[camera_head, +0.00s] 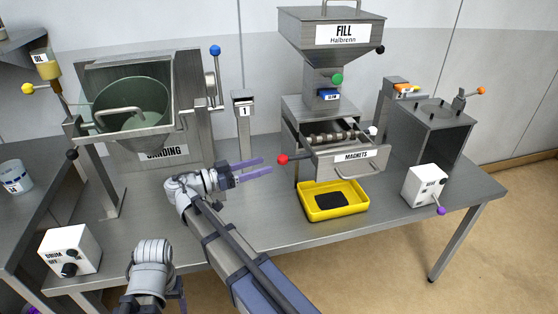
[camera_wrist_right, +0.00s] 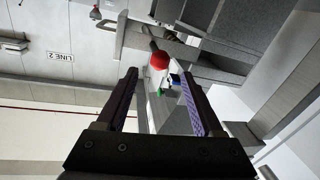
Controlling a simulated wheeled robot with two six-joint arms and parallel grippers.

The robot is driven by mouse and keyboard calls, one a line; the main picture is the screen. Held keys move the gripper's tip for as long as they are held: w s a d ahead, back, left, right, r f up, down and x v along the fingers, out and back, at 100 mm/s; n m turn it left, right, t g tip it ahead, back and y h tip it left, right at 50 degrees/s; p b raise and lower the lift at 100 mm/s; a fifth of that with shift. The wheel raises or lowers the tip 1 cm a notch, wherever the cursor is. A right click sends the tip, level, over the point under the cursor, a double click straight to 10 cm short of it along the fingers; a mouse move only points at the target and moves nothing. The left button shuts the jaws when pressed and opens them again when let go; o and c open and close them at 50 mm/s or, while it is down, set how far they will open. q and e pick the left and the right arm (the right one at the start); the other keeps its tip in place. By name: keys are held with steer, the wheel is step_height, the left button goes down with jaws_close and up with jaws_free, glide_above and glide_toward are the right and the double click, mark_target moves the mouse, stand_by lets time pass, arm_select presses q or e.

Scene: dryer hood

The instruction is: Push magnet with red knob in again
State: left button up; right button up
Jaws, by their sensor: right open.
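The red knob (camera_head: 283,159) sits on a short rod at the left side of the drawer labelled MAGNETS (camera_head: 351,156), under the FILL hopper. My right gripper (camera_head: 266,166) is open and empty, its two purple fingers pointing right with their tips just short of the knob. In the right wrist view the red knob (camera_wrist_right: 159,61) lies ahead of the tips, between the lines of the fingers, and does not appear touched. My left arm shows at the bottom; its gripper (camera_head: 178,294) is mostly hidden or cut off.
A yellow tray (camera_head: 333,213) stands in front of the drawer. A white box with a purple knob (camera_head: 425,186) is at the right.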

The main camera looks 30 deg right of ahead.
mark_target(283, 159)
steer(key=shift+s+d, duration=0.15)
steer(key=shift+d, duration=3.75)
jaws_close()
